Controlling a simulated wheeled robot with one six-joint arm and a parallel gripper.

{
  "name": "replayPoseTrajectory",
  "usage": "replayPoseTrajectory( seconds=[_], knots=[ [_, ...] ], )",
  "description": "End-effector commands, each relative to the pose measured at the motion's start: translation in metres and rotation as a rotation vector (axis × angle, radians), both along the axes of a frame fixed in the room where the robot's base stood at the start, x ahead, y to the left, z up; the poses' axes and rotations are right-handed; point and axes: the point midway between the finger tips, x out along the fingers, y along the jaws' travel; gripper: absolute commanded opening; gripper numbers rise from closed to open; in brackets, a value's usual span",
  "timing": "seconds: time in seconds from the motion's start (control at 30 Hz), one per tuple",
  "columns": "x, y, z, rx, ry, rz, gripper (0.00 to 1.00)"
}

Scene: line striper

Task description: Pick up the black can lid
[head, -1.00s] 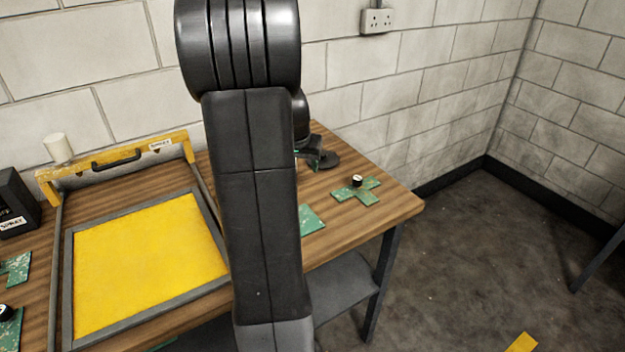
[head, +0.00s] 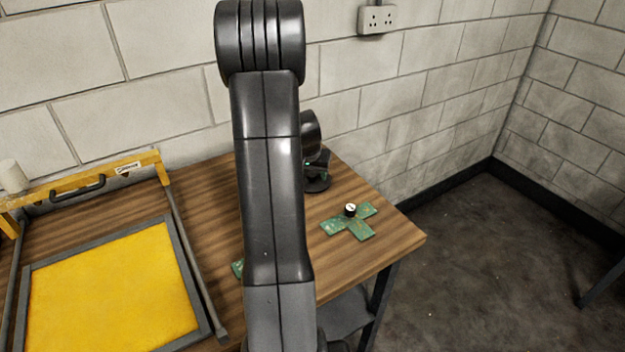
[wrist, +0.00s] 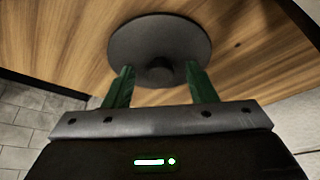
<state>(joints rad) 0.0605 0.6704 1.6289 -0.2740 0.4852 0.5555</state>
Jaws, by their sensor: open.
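The black can lid (wrist: 158,35) is a round dark disc with a small knob, lying on the wooden table. In the wrist view it is at the top middle, with its knob (wrist: 160,70) between the two green fingers. My gripper (wrist: 160,67) is open, one finger on each side of the knob; I cannot tell whether they touch the lid. In the head view the lid (head: 317,186) is near the table's back right, partly under my gripper (head: 316,166).
Green cross-shaped pieces (head: 352,228) with a small black-and-white object (head: 350,209) on top lie right of the lid. A yellow panel in a grey frame (head: 180,268) is at left. The table's right edge (head: 424,238) is close by.

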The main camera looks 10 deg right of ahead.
Motion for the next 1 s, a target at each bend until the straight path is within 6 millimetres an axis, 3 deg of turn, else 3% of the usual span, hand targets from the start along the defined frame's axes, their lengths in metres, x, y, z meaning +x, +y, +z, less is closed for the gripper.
replayPoseTrajectory(
  seconds=[0.13, 0.37, 0.67, 0.77, 1.0],
  knots=[
    [0.0, 0.0, 0.0, 0.0, 0.0, 0.0, 0.49],
    [0.0, 0.0, 0.0, 0.0, 0.0, 0.0, 0.04],
    [0.0, 0.0, 0.004, 0.0, -0.002, -0.001, 0.04],
    [0.001, 0.0, 0.016, 0.0, -0.005, -0.001, 0.04],
    [0.001, 0.0, 0.064, 0.0, -0.006, 0.0, 0.04]
  ],
)
